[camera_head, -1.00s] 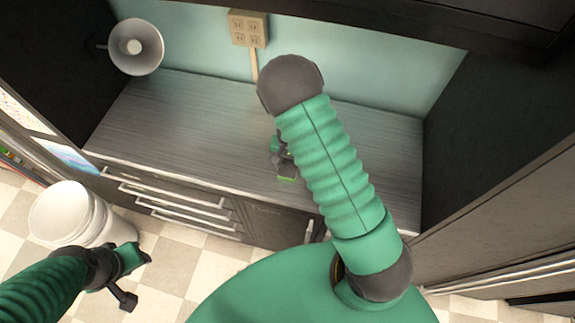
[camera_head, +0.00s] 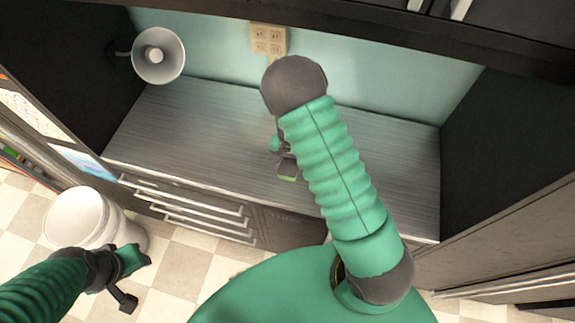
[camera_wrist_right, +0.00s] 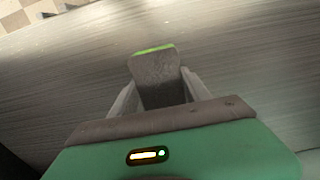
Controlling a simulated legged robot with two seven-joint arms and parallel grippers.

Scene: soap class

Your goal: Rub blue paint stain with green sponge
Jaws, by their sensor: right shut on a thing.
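My right gripper (camera_wrist_right: 160,95) is shut on the green sponge (camera_wrist_right: 154,49), which shows as a dark grey block with a bright green edge. In the head view the sponge (camera_head: 288,178) is a small green-edged patch just left of my right arm, over the grey countertop (camera_head: 190,125). My right gripper (camera_head: 280,155) is mostly hidden behind that arm. I cannot tell whether the sponge touches the counter. No blue paint stain shows in either view. My left gripper (camera_head: 132,279) is at the lower left, over the floor beside the white bucket, with its fingers apart and nothing between them.
A white bucket (camera_head: 82,218) stands on the checkered floor at the left. Drawers (camera_head: 190,208) run below the counter's front edge. Dark panels close both sides. The counter's left part is clear.

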